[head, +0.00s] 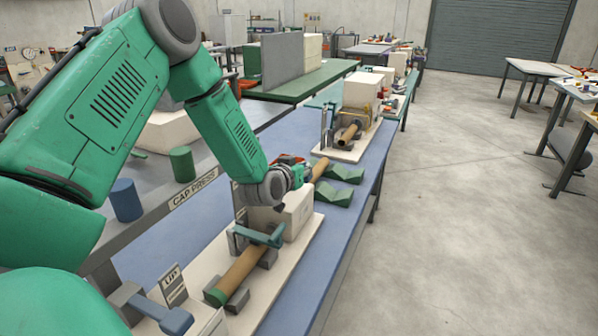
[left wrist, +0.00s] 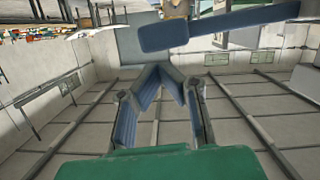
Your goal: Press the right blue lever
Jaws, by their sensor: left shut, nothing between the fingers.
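A blue lever (head: 165,312) shows at the lower left of the head view, beside an upright UP sign (head: 172,286) on the near winder. No second blue lever can be made out in that view. My left gripper (head: 299,172) is small and partly hidden by its wrist, beyond the near winder's white box and apart from this lever. In the left wrist view my left gripper (left wrist: 165,72) is shut and empty. A blue lever (left wrist: 215,26) crosses the top of that view, apart from the fingertips; I cannot tell whether it is the same one. My right gripper is not in view.
The near winder (head: 290,262) holds a brown tube (head: 240,268) under a teal bar (head: 262,236). Green V-blocks (head: 335,193) lie beyond it. A second winder (head: 348,150) stands farther back. Blue (head: 126,200) and green (head: 182,164) cylinders are left.

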